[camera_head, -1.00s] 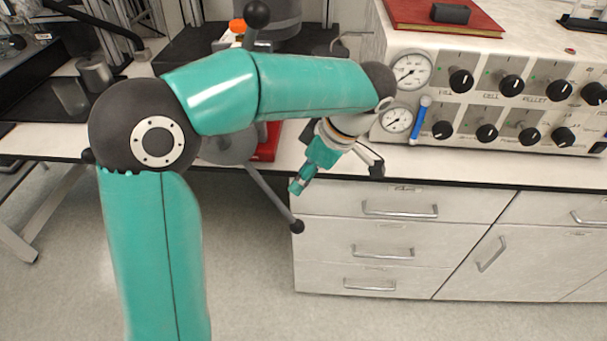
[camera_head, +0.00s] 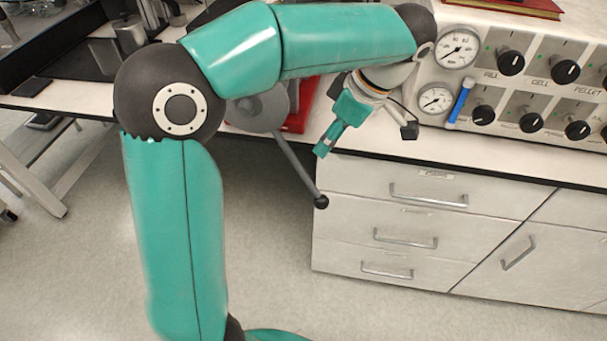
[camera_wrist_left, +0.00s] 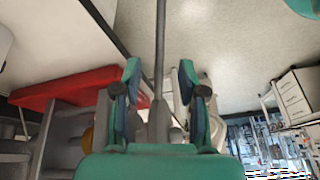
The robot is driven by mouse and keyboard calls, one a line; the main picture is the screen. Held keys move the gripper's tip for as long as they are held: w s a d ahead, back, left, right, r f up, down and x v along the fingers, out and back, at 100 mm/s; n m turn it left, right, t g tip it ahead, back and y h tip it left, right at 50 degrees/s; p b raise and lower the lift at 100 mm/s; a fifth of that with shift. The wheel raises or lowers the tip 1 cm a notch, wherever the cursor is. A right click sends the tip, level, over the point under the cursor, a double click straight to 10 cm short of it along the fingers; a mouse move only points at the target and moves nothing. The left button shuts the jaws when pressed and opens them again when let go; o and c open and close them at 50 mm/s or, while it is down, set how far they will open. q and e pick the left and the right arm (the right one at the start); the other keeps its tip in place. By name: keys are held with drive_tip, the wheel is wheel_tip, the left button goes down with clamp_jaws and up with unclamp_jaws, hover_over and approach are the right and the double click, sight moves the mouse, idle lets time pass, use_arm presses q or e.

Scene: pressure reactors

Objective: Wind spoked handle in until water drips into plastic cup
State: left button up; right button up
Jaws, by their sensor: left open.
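The spoked handle (camera_head: 258,108) is a grey hub at the bench's front edge, partly hidden behind my left arm. One long grey spoke (camera_head: 297,165) slopes down right from it to a black ball (camera_head: 320,201) in front of the drawers. My left gripper (camera_head: 321,152) points down beside this spoke, above the ball. In the left wrist view, my left gripper (camera_wrist_left: 160,78) has its fingers apart, with a grey spoke (camera_wrist_left: 160,40) running between them; I cannot see contact. The plastic cup and any dripping water are not visible. My right gripper is not in view.
A red base (camera_head: 301,115) lies behind the handle. A control panel (camera_head: 530,95) with gauges, knobs and a blue-marked tube (camera_head: 461,100) stands at right. White drawers (camera_head: 400,215) are below the bench. Open floor (camera_head: 70,260) lies at left.

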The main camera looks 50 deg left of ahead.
sight(305, 173)
use_arm(q)
drive_tip(key=b+x, duration=0.2)
drive_tip(key=x, duration=1.1)
drive_tip(key=shift+s, duration=0.1)
drive_tip(key=shift+c, duration=0.3)
clamp_jaws()
